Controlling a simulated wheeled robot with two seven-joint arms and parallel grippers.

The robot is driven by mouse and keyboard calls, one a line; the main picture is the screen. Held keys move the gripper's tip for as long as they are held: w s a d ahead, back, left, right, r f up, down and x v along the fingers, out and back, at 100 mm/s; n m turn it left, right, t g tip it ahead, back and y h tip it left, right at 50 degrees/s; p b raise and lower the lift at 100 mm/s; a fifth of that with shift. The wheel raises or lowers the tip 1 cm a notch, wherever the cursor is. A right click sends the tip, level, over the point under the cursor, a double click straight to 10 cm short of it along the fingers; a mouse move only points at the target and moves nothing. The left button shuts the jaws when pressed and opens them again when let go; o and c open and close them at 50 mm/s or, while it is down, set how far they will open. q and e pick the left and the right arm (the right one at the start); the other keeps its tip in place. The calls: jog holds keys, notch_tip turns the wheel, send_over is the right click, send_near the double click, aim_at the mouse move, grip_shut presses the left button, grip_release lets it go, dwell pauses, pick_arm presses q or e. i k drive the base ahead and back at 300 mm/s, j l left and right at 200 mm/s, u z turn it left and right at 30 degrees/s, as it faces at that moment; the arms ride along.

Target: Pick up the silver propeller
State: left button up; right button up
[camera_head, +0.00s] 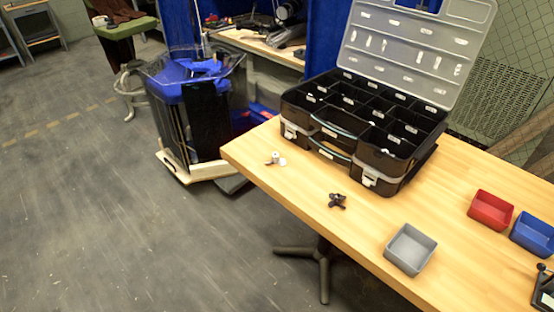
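A small silver-white piece (276,159), which looks like the silver propeller, lies on the wooden table (300,190) near its left corner, in front of the black case. A small dark piece with several arms (337,200), like a black propeller, lies on the table to the right of it and closer to me. The pieces are apart and nothing covers them.
An open black organizer case (366,125) with a clear lid stands behind the pieces. Grey (410,249), red (490,210) and blue (533,233) bins stand to the right. The table around both pieces is clear.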

aim_at(276, 159)
jog(key=i+j, duration=0.15)
jog(key=j, duration=0.2)
jog(key=i+j, duration=0.15)
jog(key=j, duration=0.2)
jog(key=i+j, duration=0.15)
jog(key=j, duration=0.15)
jog(key=i+j, duration=0.15)
jog(key=j, duration=0.2)
jog(key=i+j, duration=0.15)
jog(key=j, duration=0.2)
jog(key=z, duration=1.45)
